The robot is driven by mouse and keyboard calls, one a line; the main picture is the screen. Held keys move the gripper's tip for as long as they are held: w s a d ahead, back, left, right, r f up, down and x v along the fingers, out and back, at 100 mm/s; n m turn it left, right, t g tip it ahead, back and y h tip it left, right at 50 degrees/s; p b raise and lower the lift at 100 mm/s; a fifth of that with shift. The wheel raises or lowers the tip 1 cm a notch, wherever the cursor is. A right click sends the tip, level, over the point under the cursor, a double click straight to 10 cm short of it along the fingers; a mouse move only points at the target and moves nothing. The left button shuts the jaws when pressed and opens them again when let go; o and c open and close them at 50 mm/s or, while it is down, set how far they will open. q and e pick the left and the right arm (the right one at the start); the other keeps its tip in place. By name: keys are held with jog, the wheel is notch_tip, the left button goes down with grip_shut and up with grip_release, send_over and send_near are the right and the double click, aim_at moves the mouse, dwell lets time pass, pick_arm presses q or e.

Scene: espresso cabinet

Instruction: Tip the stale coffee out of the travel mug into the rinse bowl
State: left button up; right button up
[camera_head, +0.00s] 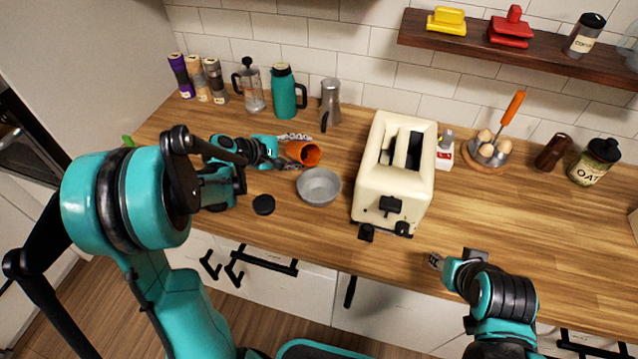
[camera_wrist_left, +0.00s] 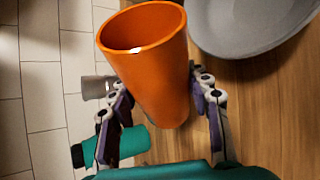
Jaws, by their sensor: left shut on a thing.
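The orange travel mug (camera_head: 305,153) is tilted on its side in my left gripper (camera_head: 284,152), with its open mouth toward the right in the head view. In the left wrist view the mug (camera_wrist_left: 150,70) sits between both fingers of the left gripper (camera_wrist_left: 160,105). The inside that shows looks orange, and I cannot tell whether coffee is in it. The grey rinse bowl (camera_head: 318,187) stands on the counter just right of and nearer than the mug; its rim (camera_wrist_left: 235,45) also shows in the left wrist view. My right gripper (camera_head: 437,261) is near the counter's front edge, away from these things.
A cream toaster (camera_head: 392,190) stands right of the bowl. A teal flask (camera_head: 284,95), a moka pot (camera_head: 330,105) and a French press (camera_head: 249,88) stand at the back. A black lid (camera_head: 263,204) lies left of the bowl. The counter's right front is clear.

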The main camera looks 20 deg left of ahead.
aim_at(298, 151)
pick_arm(q)
jog(key=shift+r+m+t+y+p, duration=0.3)
jog(key=shift+r+m, duration=0.1)
jog(key=shift+r, duration=0.1)
dwell(0.4)
jog(key=shift+f+m+t+y+b, duration=0.3)
jog(key=shift+m+t, duration=0.1)
jog(key=shift+m, duration=0.1)
dwell(0.6)
jog(key=shift+s+d+r+m+t, duration=0.5)
jog(key=shift+s+d+r, duration=0.05)
jog(key=shift+s+r, duration=0.05)
dwell(0.5)
jog(key=shift+s+d+r+m+t+y+b, duration=0.2)
jog(key=shift+r+m+t+y, duration=0.15)
jog(key=shift+r+m, duration=0.15)
jog(key=shift+s+d+r+m+t+y+b, duration=0.1)
jog(key=shift+r+m+t+y+b, duration=0.05)
jog(key=shift+r+m+t+y, duration=0.25)
dwell(1.4)
